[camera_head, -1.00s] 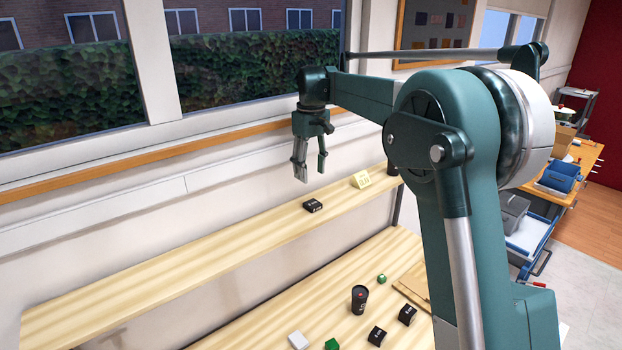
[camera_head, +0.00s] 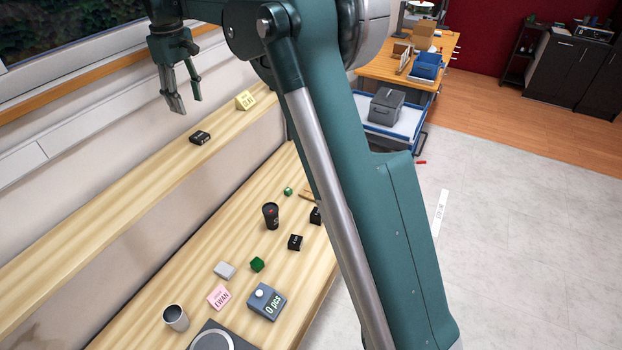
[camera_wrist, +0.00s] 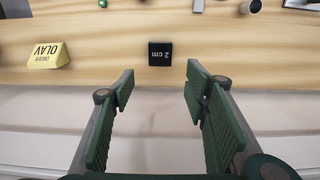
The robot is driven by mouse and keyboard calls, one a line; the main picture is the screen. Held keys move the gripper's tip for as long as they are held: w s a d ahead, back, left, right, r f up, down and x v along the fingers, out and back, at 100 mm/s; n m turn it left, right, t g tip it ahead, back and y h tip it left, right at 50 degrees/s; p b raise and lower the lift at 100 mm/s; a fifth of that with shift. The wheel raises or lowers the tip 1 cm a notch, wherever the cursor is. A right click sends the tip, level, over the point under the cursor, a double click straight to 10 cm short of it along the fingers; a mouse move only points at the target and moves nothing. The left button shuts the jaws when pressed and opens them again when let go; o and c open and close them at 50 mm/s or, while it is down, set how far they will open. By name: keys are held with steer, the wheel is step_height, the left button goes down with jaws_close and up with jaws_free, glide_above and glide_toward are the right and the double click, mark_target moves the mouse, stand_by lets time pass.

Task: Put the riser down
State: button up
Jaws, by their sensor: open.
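A small black block marked "2 cm", the riser (camera_head: 200,137), lies on the upper wooden shelf (camera_head: 120,195). In the wrist view the riser (camera_wrist: 160,54) sits on the shelf beyond my fingertips, in line with the gap between them. My gripper (camera_head: 188,104) is open and empty. It hangs above the shelf, apart from the riser, and its two fingers (camera_wrist: 160,84) show spread in the wrist view.
A yellow "OLAV" sign (camera_head: 246,100) stands on the same shelf.

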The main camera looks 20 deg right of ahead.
steer(key=s+d+r+m+t, duration=0.2)
steer(key=s+d+r, duration=0.1)
steer(key=s+d, duration=0.8)
steer(key=s+d+r+m+t, duration=0.2)
steer(key=s+d+r, duration=0.2)
steer(key=s+d, duration=0.75)
steer(key=s+d+f+m+t, duration=0.1)
steer(key=s+d+f, duration=0.2)
steer(key=s, duration=0.6)
steer(key=s+d+f+m+t, duration=0.1)
steer(key=s+d+f+m, duration=0.1)
steer(key=s+f, duration=0.5)
steer(key=s+d+f+m+t, duration=0.1)
steer(key=s+d+f, duration=0.4)
steer(key=s, duration=0.7)
steer(key=shift+s+f+m, duration=0.15)
steer(key=shift+f+m, duration=0.05)
steer(key=shift+m, duration=0.3)
steer(key=shift+o, duration=0.5)
steer(key=shift+f, duration=0.1)
